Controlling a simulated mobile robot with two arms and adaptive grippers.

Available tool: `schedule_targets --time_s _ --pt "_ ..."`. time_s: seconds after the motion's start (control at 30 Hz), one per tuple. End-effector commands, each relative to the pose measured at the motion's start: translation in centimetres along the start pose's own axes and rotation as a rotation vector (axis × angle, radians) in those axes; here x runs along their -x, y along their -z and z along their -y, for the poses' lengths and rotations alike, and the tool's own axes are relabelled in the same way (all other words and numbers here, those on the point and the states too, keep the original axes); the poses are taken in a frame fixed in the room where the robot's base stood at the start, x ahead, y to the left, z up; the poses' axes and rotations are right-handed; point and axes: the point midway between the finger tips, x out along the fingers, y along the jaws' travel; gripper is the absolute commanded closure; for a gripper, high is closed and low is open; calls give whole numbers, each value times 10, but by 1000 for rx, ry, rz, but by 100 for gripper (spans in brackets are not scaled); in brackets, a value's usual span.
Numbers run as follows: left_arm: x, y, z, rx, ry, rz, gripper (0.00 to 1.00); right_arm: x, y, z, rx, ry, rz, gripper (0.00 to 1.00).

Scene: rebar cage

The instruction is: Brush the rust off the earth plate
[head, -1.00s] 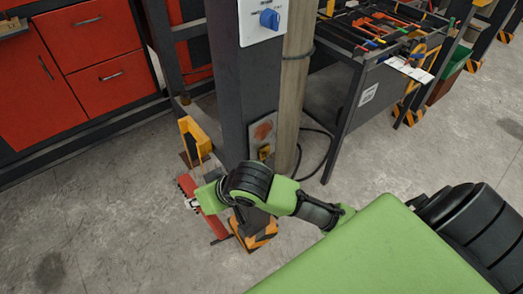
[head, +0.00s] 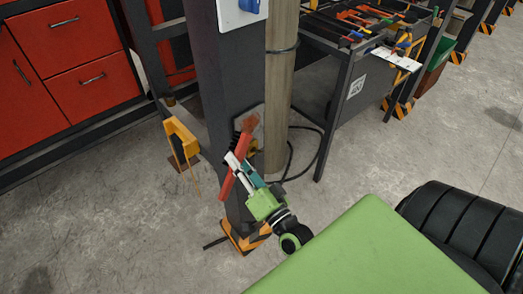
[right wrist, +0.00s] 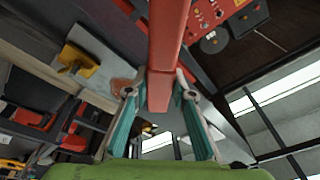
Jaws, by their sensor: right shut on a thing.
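The earth plate (head: 262,113) is a grey plate low on the dark steel column, with a brown-orange rust patch (head: 250,122) on it. In the right wrist view the plate (right wrist: 100,48) and its rust patch are left of my fingers. My right gripper (head: 241,172) is shut on the red handle of the brush (head: 227,186), just in front of and below the plate. The brush is tilted, its upper end overlapping the plate's lower edge; I cannot tell whether it touches. The red handle (right wrist: 166,45) runs up between my teal fingers in the right wrist view. My left gripper is out of view.
A yellow lug (head: 254,146) is at the plate's lower part. A wooden pole (head: 279,80) and black cable stand right of the column. A yellow bracket (head: 181,137) stands left. A tool table (head: 345,90) is behind right.

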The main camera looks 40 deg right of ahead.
Motion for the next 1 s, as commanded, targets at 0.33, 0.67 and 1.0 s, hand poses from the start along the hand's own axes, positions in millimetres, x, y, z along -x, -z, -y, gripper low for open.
schedule_targets --time_s 0.33,0.67,1.0 --pt "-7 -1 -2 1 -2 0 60 34 34 -39 15 -63 -204 94" --pt "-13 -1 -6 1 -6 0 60 6 30 -41 15 -60 -209 94" --pt "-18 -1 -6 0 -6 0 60 -21 25 -42 15 -61 -207 94"
